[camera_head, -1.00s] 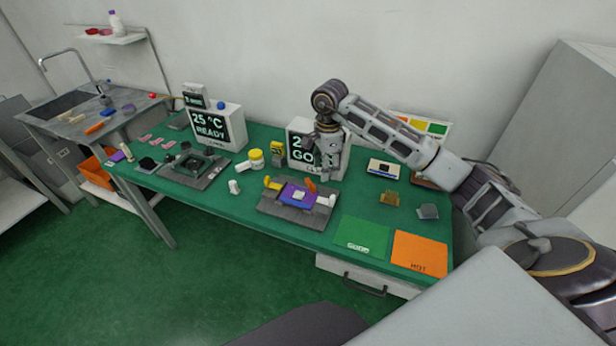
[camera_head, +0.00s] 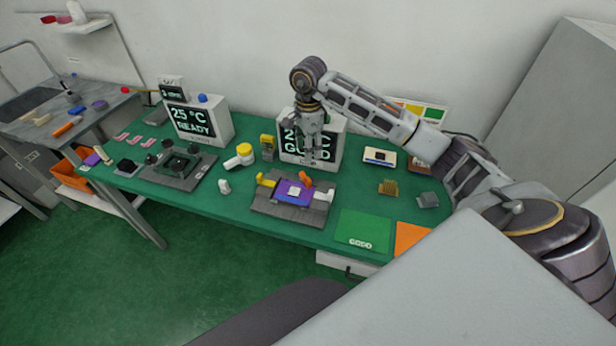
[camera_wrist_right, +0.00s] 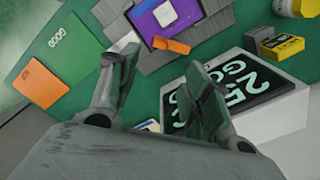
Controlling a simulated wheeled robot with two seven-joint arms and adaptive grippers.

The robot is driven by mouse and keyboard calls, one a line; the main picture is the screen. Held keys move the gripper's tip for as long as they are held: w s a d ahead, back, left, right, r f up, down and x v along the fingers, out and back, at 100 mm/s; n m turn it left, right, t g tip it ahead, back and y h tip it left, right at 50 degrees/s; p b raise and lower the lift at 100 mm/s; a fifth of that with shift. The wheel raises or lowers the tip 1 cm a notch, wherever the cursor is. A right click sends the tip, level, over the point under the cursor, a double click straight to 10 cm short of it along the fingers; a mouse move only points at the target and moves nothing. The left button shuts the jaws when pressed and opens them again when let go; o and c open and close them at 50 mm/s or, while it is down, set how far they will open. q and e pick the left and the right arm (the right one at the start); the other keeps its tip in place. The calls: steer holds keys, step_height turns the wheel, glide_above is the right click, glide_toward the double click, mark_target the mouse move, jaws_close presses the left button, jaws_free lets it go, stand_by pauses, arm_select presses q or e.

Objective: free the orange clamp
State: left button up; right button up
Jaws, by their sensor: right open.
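The orange clamp (camera_head: 305,179) is a small lever at the back edge of the purple board (camera_head: 284,195), which lies on a grey fixture (camera_head: 285,212) with a pale square in its middle. A yellow lever (camera_head: 265,181) is at the board's left and a white one (camera_head: 325,196) at its right. My right gripper (camera_head: 311,158) hangs pointing down behind the clamp, apart from it. In the right wrist view, the open, empty fingers (camera_wrist_right: 160,82) show with the orange clamp (camera_wrist_right: 171,46) just beyond them, against the purple board (camera_wrist_right: 165,18). My left gripper is out of view.
A display box reading GOOD (camera_head: 296,150) stands close behind my right gripper. A green mat (camera_head: 362,228) and an orange mat (camera_head: 408,238) lie to the right.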

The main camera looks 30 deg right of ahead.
mark_target(308, 179)
steer(key=shift+f, duration=0.15)
steer(key=shift+f+p, duration=0.85)
steer(key=shift+f, duration=5.9)
jaws_close()
